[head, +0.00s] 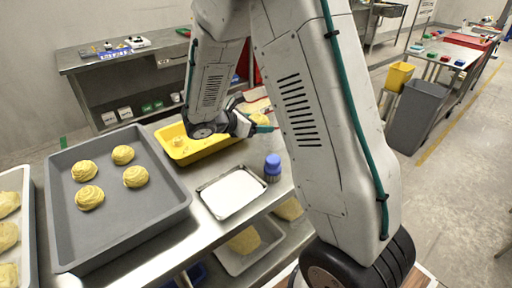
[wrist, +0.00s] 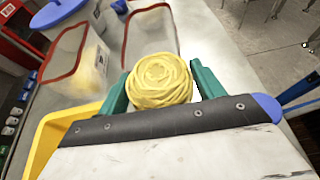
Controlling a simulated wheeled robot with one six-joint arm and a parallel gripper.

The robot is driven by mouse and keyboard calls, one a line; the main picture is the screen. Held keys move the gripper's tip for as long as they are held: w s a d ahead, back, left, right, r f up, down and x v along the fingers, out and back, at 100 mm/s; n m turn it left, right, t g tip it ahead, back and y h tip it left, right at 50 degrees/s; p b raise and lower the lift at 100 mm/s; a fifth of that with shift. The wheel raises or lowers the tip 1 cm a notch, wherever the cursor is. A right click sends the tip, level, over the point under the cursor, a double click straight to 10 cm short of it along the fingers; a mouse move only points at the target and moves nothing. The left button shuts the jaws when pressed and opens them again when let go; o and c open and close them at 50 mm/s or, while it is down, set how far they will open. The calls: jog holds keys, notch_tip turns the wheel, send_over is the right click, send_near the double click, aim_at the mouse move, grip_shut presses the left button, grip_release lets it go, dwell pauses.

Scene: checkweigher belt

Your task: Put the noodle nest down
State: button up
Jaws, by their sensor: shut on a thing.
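The noodle nest (wrist: 160,82) is a round, pale yellow coil. In the wrist view it sits between the two green fingers of my gripper (wrist: 160,88), which is shut on it. In the head view my gripper (head: 262,126) is at the right end of the yellow tray (head: 215,152), over the steel bench. The nest is mostly hidden there by my gripper and arm. I cannot tell whether its underside touches the bench. The yellow tray also shows at the lower left of the wrist view (wrist: 52,135).
A shallow metal tray with a white surface (head: 231,192) and a blue-capped bottle (head: 272,167) are nearby. Red-rimmed clear containers (wrist: 78,62) stand beyond the held nest.

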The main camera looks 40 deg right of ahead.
notch_tip(320, 180, down, 10)
jog(key=shift+d+r, duration=0.1)
dwell(0.4)
jog(key=o, duration=1)
jog(key=shift+o, duration=0.2)
